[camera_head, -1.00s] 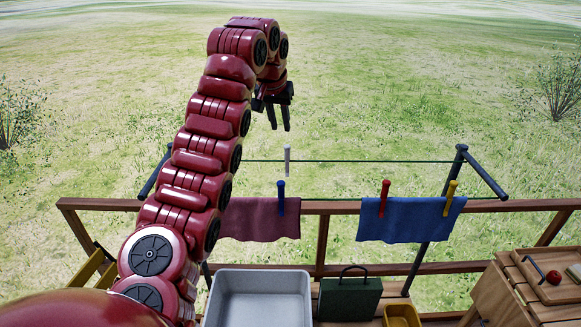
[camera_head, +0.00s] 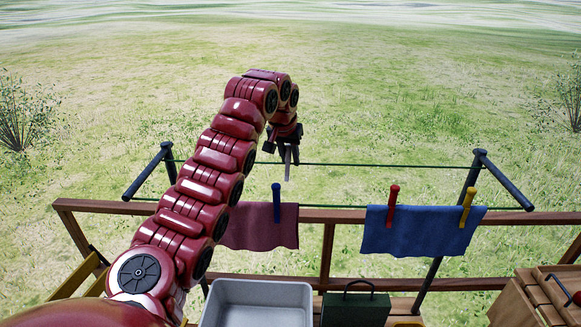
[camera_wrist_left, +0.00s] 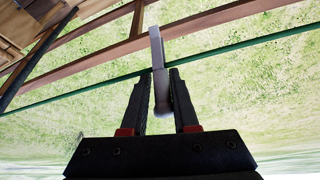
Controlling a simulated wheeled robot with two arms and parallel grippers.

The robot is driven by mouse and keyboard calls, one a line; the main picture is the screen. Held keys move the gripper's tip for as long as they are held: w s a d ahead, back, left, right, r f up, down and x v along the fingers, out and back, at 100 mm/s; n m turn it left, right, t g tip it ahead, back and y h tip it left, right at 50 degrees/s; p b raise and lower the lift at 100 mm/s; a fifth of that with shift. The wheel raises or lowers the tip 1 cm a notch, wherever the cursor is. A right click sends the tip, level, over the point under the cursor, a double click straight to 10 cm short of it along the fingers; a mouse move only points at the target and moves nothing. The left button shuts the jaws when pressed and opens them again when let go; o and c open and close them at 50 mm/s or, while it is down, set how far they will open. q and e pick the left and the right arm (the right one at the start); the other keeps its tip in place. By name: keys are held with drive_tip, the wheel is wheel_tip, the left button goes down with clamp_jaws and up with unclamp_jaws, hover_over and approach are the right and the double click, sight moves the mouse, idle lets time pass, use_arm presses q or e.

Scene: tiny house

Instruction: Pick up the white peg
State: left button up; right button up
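The white peg (camera_head: 287,173) is upright on the far green line (camera_head: 370,164). My left gripper (camera_head: 287,161) is above and around it, with the fingers pointing down. In the left wrist view the white peg (camera_wrist_left: 157,47) runs between the two fingers of the left gripper (camera_wrist_left: 161,75). The fingers stand apart on either side of the peg, with some space beside it, so the gripper looks open. The peg's top lies between the fingers. My right gripper is not in view.
A blue peg (camera_head: 276,201) holds a maroon cloth (camera_head: 255,228) on the near line. A red peg (camera_head: 393,202) and a yellow peg (camera_head: 468,203) hold a blue cloth (camera_head: 415,232). A wooden rail (camera_head: 335,215) runs behind. A grey tub (camera_head: 257,303) stands below.

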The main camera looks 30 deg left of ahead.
use_arm(q)
drive_tip(key=shift+s+a+r, duration=0.1)
drive_tip(key=shift+s, duration=0.15)
clamp_jaws()
drive_tip(key=shift+r, duration=0.1)
drive_tip(key=shift+r+b, duration=0.35)
drive_tip(key=shift+r, duration=0.2)
drive_tip(key=r, duration=0.3)
drive_tip(key=shift+w+r, duration=0.25)
drive_tip(key=shift+r, duration=0.05)
drive_tip(key=r, duration=0.1)
drive_tip(key=r+p, duration=0.1)
drive_tip(key=r, duration=0.1)
drive_tip(key=r+p, duration=0.1)
drive_tip(key=shift+s+r, duration=0.15)
drive_tip(key=shift+s, duration=0.1)
drive_tip(key=shift+r+p, duration=0.4)
drive_tip(key=shift+p, duration=0.2)
